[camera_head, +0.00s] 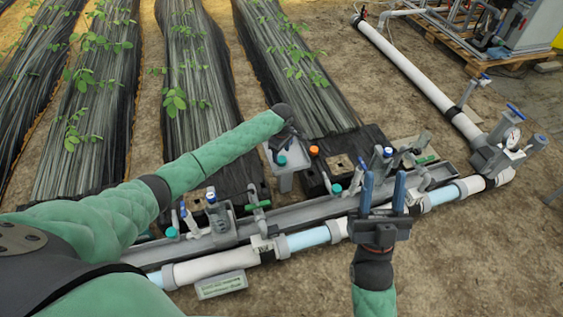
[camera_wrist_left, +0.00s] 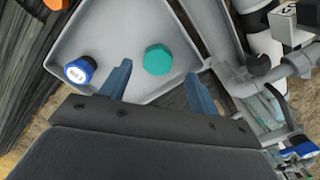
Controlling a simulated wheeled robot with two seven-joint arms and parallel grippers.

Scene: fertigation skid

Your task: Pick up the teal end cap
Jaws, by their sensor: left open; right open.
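A teal end cap (camera_wrist_left: 158,60) lies in a grey tray (camera_wrist_left: 120,35). It also shows in the head view (camera_head: 282,160), just below my left gripper (camera_head: 286,134). In the left wrist view my left gripper (camera_wrist_left: 158,76) is open, with its blue fingers on either side of the cap's near edge. The cap looks free of the fingers; the height gap is unclear. A blue cap with a white top (camera_wrist_left: 80,70) lies in the tray outside the left finger. My right gripper (camera_head: 384,188) is open and empty, fingers up, in front of the pipe.
Other teal pieces (camera_head: 336,188) and an orange piece (camera_head: 314,150) sit near the tray. A grey channel with valves and a white-and-blue pipe (camera_head: 308,239) runs across the front. Plastic-covered plant beds (camera_head: 190,90) lie behind.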

